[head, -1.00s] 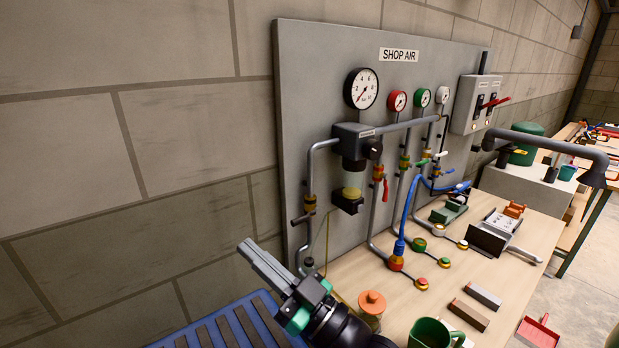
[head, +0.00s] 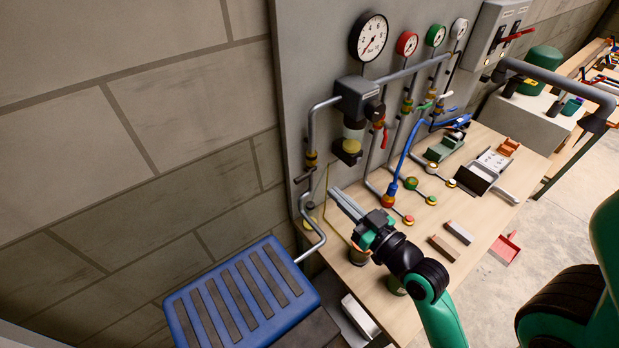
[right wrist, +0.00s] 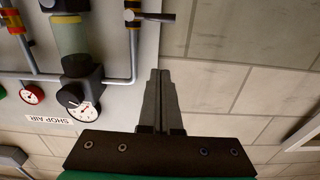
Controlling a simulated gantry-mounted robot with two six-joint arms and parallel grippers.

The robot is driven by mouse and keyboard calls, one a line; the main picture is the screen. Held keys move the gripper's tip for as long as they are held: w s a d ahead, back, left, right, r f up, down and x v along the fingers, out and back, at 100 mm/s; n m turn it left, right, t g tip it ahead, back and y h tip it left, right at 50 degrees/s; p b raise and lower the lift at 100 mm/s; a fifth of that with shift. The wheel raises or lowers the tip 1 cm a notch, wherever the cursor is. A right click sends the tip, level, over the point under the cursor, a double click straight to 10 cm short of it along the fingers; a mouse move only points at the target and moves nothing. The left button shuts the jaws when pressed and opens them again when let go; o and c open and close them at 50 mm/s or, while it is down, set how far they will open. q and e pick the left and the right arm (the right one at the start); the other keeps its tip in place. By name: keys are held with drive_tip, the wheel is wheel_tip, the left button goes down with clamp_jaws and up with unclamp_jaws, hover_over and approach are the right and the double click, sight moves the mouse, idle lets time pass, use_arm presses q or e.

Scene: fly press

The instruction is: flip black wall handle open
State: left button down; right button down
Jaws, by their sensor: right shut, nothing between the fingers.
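The black wall handle (head: 303,178) is a short dark lever on the leftmost grey pipe of the SHOP AIR panel, below a brass fitting (head: 311,159). In the right wrist view, which is upside down, the handle (right wrist: 155,17) sticks out sideways from the pipe at the top. My right gripper (head: 334,191) is shut and empty. In the head view its fingertips appear just right of and slightly below the handle. In the right wrist view the fingers (right wrist: 160,74) point toward the handle with a gap between. My left gripper is not in view.
The panel (head: 300,60) carries gauges, a regulator (head: 355,97) and several pipes. A red lever (head: 385,137) hangs on a neighbouring pipe. The wooden bench (head: 420,215) with blocks and fittings lies below right. A blue slatted platform (head: 200,310) stands below left. The wall left of the panel is bare.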

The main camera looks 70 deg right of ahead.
drive_tip(key=b, duration=0.2)
hover_over(309, 174)
drive_tip(key=s+a, duration=0.3)
drive_tip(key=a, duration=0.1)
drive_tip(key=shift+w+d+f+b, duration=0.15)
drive_tip(key=shift+w+f+b, duration=0.1)
drive_tip(key=shift+f, duration=0.35)
drive_tip(key=shift+w+d+f+b, duration=0.1)
drive_tip(key=shift+w+f+b, duration=0.15)
drive_tip(key=shift+f, duration=0.4)
drive_tip(key=shift+w+d+f+b, duration=0.15)
drive_tip(key=shift+w+f, duration=0.15)
drive_tip(key=shift+f, duration=0.3)
